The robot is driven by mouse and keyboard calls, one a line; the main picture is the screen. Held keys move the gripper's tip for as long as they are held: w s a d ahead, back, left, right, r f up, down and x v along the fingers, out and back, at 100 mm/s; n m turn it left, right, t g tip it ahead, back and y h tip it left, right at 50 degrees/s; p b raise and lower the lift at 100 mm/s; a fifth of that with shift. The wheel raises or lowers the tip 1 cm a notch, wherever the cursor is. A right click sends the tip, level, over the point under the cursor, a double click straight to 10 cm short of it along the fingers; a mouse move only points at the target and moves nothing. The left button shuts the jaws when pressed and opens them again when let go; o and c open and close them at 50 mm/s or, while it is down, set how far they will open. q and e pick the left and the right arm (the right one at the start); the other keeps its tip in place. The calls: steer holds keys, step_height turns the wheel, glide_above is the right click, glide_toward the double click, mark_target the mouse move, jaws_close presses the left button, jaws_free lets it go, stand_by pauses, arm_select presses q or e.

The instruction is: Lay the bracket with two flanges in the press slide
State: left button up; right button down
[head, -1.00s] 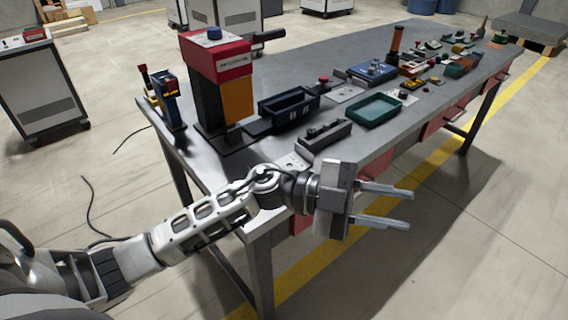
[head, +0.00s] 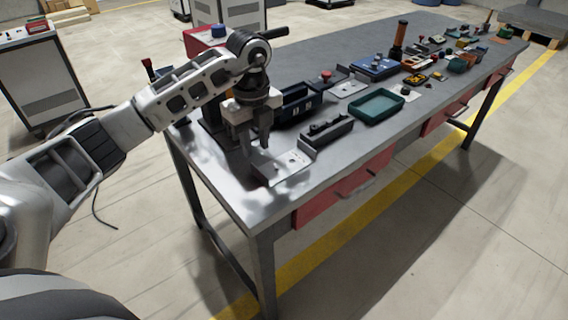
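A thin grey metal piece with small holes (head: 284,168), probably the bracket, lies on the table near its front left edge. I cannot make out its flanges clearly. My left gripper (head: 256,146) points down just behind and left of it, apart from it. Its two fingers look spread, with nothing seen between them. The press (head: 196,42) stands at the table's left end, a red head visible. My arm and gripper cover most of its body, and the press slide is hidden behind them. My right gripper is not in view.
A black bin (head: 314,101) and a dark long block (head: 327,132) stand right of the gripper. A teal tray (head: 377,104) lies further right. A blue box (head: 374,67) and several small parts sit beyond. The front left tabletop (head: 235,195) is bare.

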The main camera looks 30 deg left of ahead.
mark_target(259, 170)
arm_select(q)
step_height(259, 170, down, 8)
steer(key=shift+w+d+r+p, duration=0.1)
steer(key=shift+p, duration=0.4)
jaws_close()
